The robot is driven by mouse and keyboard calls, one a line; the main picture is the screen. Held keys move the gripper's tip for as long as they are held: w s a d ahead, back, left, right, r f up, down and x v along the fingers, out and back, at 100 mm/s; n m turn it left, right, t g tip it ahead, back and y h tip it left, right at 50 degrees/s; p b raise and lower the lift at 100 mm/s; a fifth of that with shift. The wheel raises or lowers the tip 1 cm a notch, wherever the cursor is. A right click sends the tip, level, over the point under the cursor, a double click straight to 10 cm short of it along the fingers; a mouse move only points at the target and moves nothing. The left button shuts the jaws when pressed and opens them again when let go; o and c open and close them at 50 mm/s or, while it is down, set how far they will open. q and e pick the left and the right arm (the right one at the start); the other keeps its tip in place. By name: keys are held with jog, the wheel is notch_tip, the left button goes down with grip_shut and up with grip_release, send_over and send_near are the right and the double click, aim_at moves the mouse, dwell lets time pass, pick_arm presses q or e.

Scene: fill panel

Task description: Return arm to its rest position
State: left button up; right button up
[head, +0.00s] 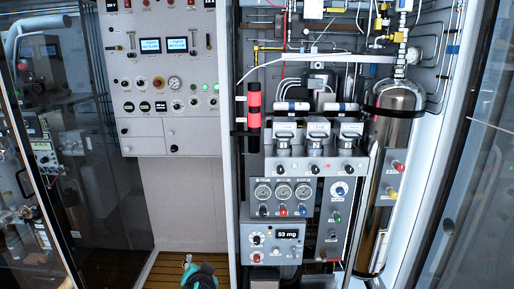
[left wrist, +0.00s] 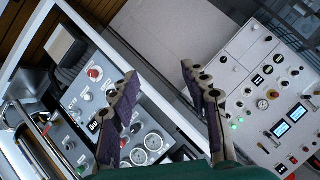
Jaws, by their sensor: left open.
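My left gripper (head: 187,262) shows at the bottom of the head view, low in front of the wooden slat floor, with part of its teal body in sight. In the left wrist view its two fingers (left wrist: 158,75) are spread wide apart with nothing between them. The gripper is clear of the panels in the head view. My right gripper is in neither view.
A grey gauge panel (head: 283,195) with a digital readout stands right of centre, beside a steel cylinder (head: 395,110). A white control panel (head: 165,75) is at upper left. Glass doors (head: 75,130) flank both sides. The wall below the white panel is bare.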

pick_arm(q)
jog(key=s+f+n+g+h, duration=0.1)
jog(key=s+n+g, duration=0.1)
jog(key=s, duration=1)
jog(key=s+f+n+g+h, duration=0.2)
jog(key=s+n, duration=0.1)
jog(key=s, duration=1)
jog(key=shift+f+g+h, duration=0.3)
